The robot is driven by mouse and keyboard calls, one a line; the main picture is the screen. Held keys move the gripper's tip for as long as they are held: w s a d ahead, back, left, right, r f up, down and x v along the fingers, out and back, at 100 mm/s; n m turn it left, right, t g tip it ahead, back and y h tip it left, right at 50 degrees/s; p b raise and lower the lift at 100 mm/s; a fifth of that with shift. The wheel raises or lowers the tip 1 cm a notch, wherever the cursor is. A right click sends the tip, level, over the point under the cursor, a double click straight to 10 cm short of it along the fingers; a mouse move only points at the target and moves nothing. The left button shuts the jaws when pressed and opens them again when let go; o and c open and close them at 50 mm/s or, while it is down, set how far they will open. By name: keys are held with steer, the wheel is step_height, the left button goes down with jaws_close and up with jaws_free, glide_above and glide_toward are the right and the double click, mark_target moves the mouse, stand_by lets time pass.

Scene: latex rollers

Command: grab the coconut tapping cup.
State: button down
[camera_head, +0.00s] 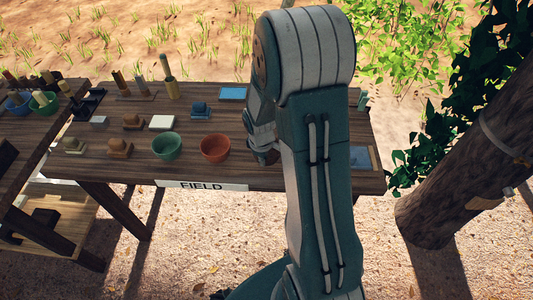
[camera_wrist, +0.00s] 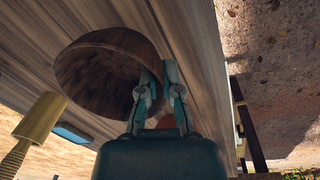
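The brown coconut cup (camera_wrist: 95,72) shows large in the wrist view, its dark hollow in sight. My gripper (camera_wrist: 158,82) is at the cup's right rim, with its two fingers close together and one on either side of the wall. The frames do not show whether they press on it. In the head view, my arm hides most of my gripper (camera_head: 260,140), and only a small brown part of the cup (camera_head: 268,158) shows below it, at the table's front.
An orange cup (camera_head: 215,148) and a green cup (camera_head: 166,147) stand left of my gripper on the wooden table (camera_head: 130,165). A blue tray (camera_head: 233,93) lies behind. A yellow cylinder (camera_wrist: 40,117) shows in the wrist view. A tree trunk (camera_head: 470,155) stands at right.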

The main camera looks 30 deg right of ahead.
stand_by(0.4)
steer(key=shift+r, duration=0.35)
step_height(320, 180, up, 2)
steer(key=shift+r, duration=0.2)
steer(key=s+d+r, duration=0.2)
steer(key=s+r, duration=0.7)
steer(key=s, duration=0.4)
steer(key=shift+s+d+r, duration=0.25)
steer(key=shift+d+r, duration=0.1)
